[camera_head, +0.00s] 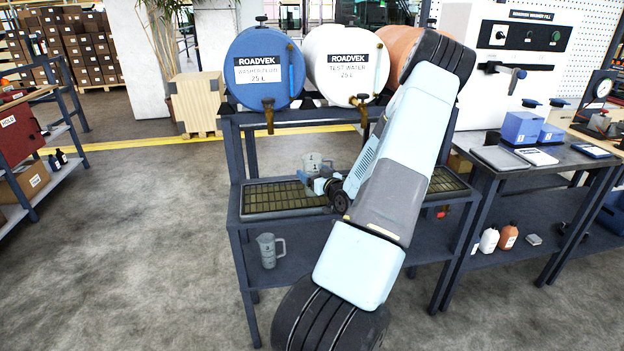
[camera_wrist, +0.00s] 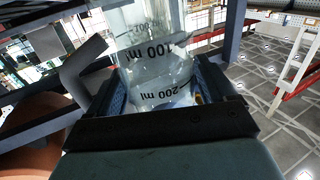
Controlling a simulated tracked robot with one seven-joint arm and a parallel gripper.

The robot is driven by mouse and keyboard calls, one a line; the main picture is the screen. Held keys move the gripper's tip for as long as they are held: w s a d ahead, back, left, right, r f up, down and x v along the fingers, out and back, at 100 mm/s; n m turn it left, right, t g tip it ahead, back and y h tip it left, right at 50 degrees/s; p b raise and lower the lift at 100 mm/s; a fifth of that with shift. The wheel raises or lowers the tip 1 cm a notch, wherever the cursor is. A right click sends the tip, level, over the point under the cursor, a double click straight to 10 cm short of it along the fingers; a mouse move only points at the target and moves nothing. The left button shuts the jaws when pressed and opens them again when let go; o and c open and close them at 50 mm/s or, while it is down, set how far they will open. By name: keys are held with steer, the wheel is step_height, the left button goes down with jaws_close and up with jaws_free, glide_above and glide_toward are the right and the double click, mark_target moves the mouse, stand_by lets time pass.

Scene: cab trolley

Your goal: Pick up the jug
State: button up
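A clear measuring jug (camera_head: 313,162) shows at the drip tray, behind my gripper, which hides its lower part. In the wrist view the jug (camera_wrist: 155,65), with 100 ml and 200 ml marks, lies between my two fingers. My gripper (camera_head: 326,185) has one finger on each side of it, close to its walls. I cannot tell whether both fingers press on it. A grey handle-like part (camera_wrist: 82,70) sticks out to the left in the wrist view. I cannot tell whether the jug's base rests on the tray. A second grey jug (camera_head: 268,251) stands on the shelf below.
The drip tray (camera_head: 270,198) tops a dark trolley. Above it lie a blue washer-fluid drum (camera_head: 262,72) and a white test-water drum (camera_head: 342,60), with taps (camera_head: 268,115) hanging down. A bench with boxes (camera_head: 520,127) stands at right. Floor at left is clear.

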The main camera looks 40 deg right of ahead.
mark_target(313, 164)
steer(key=shift+w+r, duration=0.1)
steer(key=c, duration=0.7)
steer(key=shift+c, duration=0.3)
steer(key=shift+r, duration=0.45)
step_height(313, 164, up, 2)
steer(key=shift+r, duration=0.1)
steer(key=s+d+r, duration=0.5)
steer(key=s+r, duration=0.4)
steer(key=s, duration=0.4)
steer(key=shift+d+r, duration=0.2)
steer(key=shift+r, duration=0.2)
steer(key=shift+a, duration=0.1)
